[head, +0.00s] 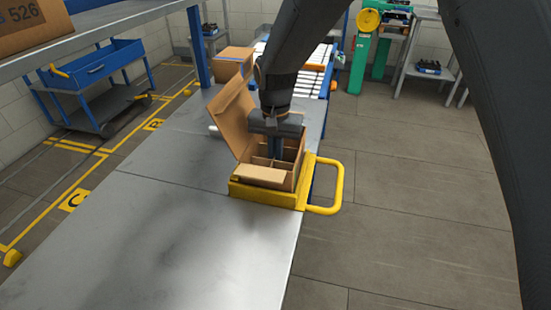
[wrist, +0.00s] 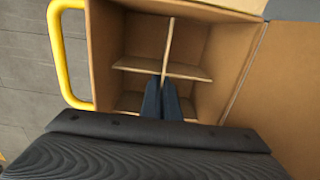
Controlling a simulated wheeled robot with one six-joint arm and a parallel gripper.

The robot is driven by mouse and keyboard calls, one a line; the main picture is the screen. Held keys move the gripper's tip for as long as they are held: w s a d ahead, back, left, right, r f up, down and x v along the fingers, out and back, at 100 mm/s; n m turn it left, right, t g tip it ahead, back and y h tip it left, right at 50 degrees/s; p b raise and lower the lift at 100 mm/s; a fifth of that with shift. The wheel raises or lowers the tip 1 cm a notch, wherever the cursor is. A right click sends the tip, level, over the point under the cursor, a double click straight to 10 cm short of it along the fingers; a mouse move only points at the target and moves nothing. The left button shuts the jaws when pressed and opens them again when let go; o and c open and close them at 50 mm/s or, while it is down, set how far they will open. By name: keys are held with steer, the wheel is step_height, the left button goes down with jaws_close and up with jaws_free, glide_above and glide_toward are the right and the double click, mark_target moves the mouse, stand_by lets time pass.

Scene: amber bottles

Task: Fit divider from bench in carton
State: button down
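The open cardboard carton (head: 300,171) sits at the right edge of the metal bench, in a yellow holder (head: 262,193). The cardboard divider (wrist: 190,71), crossed panels, is down inside the carton walls in the wrist view; its top edges also show in the head view (head: 262,161). My gripper (head: 275,158) points down into the carton. In the wrist view its two dark fingers (wrist: 163,84) are close together with the divider's long panel between their tips. The near part of the divider is hidden by my gripper, and its bottom edges cannot be seen.
A tall carton flap (head: 233,117) stands open at the left, and a front flap (head: 262,174) folds outward. A yellow handle (head: 325,184) sticks out past the bench edge. The bench (head: 150,215) is clear in front. Another box (head: 233,60) stands behind.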

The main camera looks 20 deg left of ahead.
steer(key=shift+f, duration=0.1)
steer(key=c, duration=1.9)
jaws_free()
steer(key=shift+c, duration=0.2)
steer(key=shift+r+b, duration=0.8)
steer(key=shift+r, duration=3.15)
